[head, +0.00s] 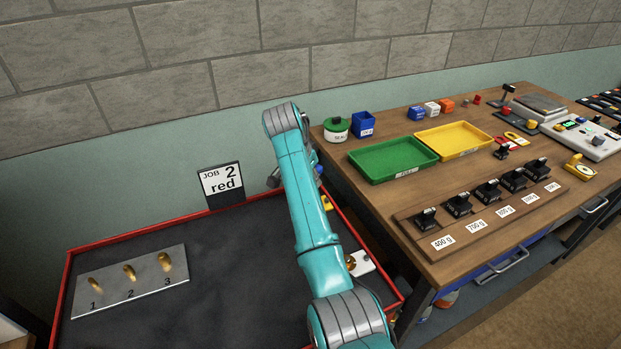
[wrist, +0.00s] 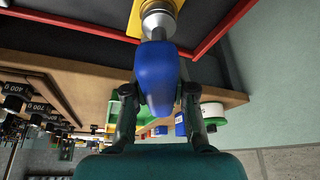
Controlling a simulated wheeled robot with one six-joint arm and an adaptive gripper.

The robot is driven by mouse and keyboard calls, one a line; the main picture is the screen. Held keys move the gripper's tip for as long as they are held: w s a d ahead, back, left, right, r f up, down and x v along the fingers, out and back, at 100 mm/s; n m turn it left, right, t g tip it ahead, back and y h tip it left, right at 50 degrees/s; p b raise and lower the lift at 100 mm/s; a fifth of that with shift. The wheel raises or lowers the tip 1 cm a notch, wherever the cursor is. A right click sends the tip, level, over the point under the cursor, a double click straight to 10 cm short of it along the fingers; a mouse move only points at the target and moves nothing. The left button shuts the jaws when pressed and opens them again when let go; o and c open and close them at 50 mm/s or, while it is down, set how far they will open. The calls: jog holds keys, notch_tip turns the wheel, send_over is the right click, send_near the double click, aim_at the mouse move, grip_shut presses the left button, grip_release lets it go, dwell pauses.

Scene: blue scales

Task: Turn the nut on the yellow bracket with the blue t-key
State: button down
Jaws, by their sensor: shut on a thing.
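The blue t-key (wrist: 157,75) is between the two fingers of my gripper (wrist: 160,92), which is shut on its blue handle. A silver round part (wrist: 157,22) lies beyond the handle, in line with it, in front of the yellow bracket (wrist: 178,8). The nut is not clearly seen, and I cannot tell whether the key is seated on it. In the head view, a small part of the yellow bracket (head: 327,202) shows at the tray's right side. My arm hides most of the gripper and key there.
A red-rimmed dark tray (head: 150,230) holds a metal plate (head: 128,285) with brass pieces numbered 1 to 3. A "JOB 2 red" sign (head: 221,183) stands behind it. The wooden table (head: 380,210) with green (head: 395,157) and yellow (head: 455,138) trays is close on the right.

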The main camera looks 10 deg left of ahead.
jog(key=shift+r, duration=0.15)
jog(key=shift+m+g+h, duration=0.3)
jog(key=shift+m, duration=0.6)
jog(key=shift+m+h, duration=0.3)
jog(key=shift+m, duration=0.6)
